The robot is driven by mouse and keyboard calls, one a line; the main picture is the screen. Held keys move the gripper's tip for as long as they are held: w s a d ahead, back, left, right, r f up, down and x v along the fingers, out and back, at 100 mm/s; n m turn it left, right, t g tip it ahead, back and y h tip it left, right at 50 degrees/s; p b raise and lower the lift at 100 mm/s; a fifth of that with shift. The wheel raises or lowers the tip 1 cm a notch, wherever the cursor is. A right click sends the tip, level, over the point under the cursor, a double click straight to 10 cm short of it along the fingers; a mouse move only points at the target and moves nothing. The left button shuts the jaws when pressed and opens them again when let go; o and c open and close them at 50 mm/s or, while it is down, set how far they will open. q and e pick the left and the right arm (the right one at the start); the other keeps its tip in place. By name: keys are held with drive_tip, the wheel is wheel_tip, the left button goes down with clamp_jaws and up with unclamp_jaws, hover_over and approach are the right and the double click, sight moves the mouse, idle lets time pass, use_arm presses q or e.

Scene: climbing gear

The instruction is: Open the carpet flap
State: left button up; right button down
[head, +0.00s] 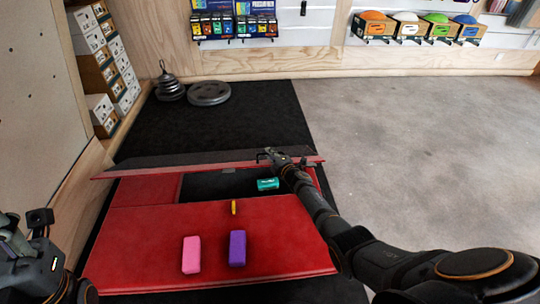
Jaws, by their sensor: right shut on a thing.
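The carpet flap (212,162) is a long, thin red panel at the far side of the red mat (165,238). It is seen nearly edge-on and looks raised, with a dark opening (215,184) showing in front of it. My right gripper (272,154) is shut on the flap near its right end. My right forearm hides part of the mat's right side. My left gripper (38,240) is at the lower left, away from the flap and partly cut off, so its jaws are unclear.
A teal block (268,184) lies at the opening. A pink block (191,254), a purple block (237,248) and a small yellow piece (234,207) are on the mat. Weight plates (208,93) stand behind on black flooring. Grey floor (425,150) at right is clear.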

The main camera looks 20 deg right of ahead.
drive_tip(key=shift+w+d+r, duration=0.1)
drive_tip(key=shift+w+r, duration=0.15)
drive_tip(key=shift+r, duration=0.3)
drive_tip(key=shift+w+r, duration=0.25)
drive_tip(key=shift+r, duration=0.3)
drive_tip(key=c, duration=1.5)
unclamp_jaws()
drive_tip(key=shift+r+t, duration=0.15)
drive_tip(key=shift+t, duration=0.15)
drive_tip(key=shift+o, duration=0.5)
drive_tip(key=shift+s, duration=0.1)
drive_tip(key=shift+f, duration=0.2)
